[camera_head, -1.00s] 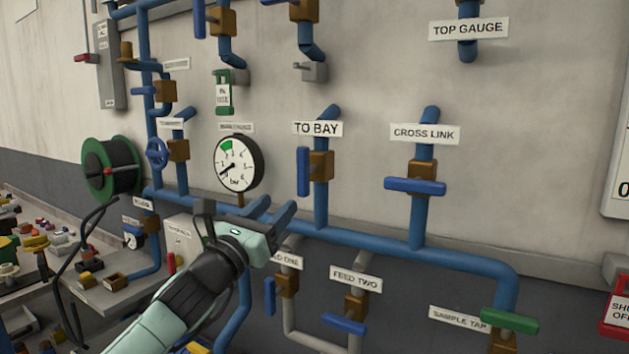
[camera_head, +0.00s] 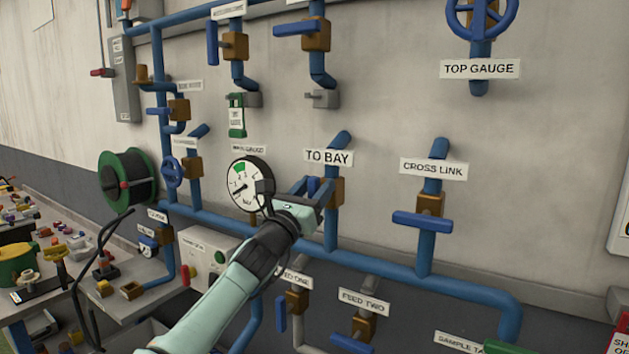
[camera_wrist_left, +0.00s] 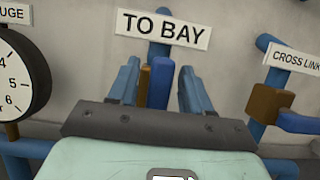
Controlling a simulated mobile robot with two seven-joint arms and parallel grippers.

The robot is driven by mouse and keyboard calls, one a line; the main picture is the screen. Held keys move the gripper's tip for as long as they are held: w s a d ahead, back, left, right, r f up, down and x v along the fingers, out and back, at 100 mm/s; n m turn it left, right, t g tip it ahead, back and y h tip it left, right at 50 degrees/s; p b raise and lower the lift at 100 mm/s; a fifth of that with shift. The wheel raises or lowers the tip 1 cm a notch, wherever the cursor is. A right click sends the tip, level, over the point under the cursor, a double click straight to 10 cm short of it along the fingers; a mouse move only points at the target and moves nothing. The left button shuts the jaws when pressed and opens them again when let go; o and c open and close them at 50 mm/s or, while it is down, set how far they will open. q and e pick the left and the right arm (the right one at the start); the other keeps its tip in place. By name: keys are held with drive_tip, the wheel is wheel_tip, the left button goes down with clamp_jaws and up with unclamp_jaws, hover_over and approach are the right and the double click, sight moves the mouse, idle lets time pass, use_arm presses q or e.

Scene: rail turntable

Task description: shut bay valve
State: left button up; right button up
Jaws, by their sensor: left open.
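The valve under the TO BAY sign (camera_head: 329,157) has a brass body (camera_head: 336,193) on a vertical blue pipe. Its blue lever (camera_head: 313,186) stands upright, in line with the pipe, and is mostly hidden by my gripper. My left gripper (camera_head: 313,191) is open in front of the valve. In the left wrist view the lever (camera_wrist_left: 160,82) shows between the two spread fingers, with a gap on each side. The brass body (camera_wrist_left: 143,84) shows just left of it. I cannot tell how deep the fingers reach around the lever. My right gripper is not in view.
The bar gauge (camera_head: 249,182) is close left of my gripper. The CROSS LINK valve's lever (camera_head: 422,221) lies crosswise to the right. A blue header pipe (camera_head: 390,267) runs below, with the FEED TWO valve (camera_head: 362,326) under it. Bare wall lies between the TO BAY and CROSS LINK pipes.

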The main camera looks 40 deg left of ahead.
use_arm(q)
clamp_jaws()
drive_tip(key=shift+m, duration=0.5)
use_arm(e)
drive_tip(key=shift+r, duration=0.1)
use_arm(q)
drive_tip(key=m+h, duration=0.1)
drive_tip(key=m, duration=0.1)
drive_tip(key=d+m+h, duration=0.1)
drive_tip(key=m+h, duration=0.1)
drive_tip(key=m, duration=0.1)
drive_tip(key=shift+p, duration=0.35)
drive_tip(key=shift+d+f+m+g+h+p, duration=0.35)
drive_tip(key=shift+m+g+h, duration=0.45)
drive_tip(key=shift+m, duration=1.95)
drive_tip(key=shift+d+f+m+g+h+p, duration=0.2)
drive_tip(key=shift+f+m+g+h+p, duration=0.4)
drive_tip(key=shift+m, duration=2.1)
drive_tip(key=shift+d+f+m+g+h+p, duration=0.25)
drive_tip(key=shift+m+g+h, duration=0.7)
drive_tip(key=shift+m, duration=1.8)
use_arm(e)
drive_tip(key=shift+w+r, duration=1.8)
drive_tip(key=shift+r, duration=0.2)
use_arm(q)
drive_tip(key=shift+f, duration=0.1)
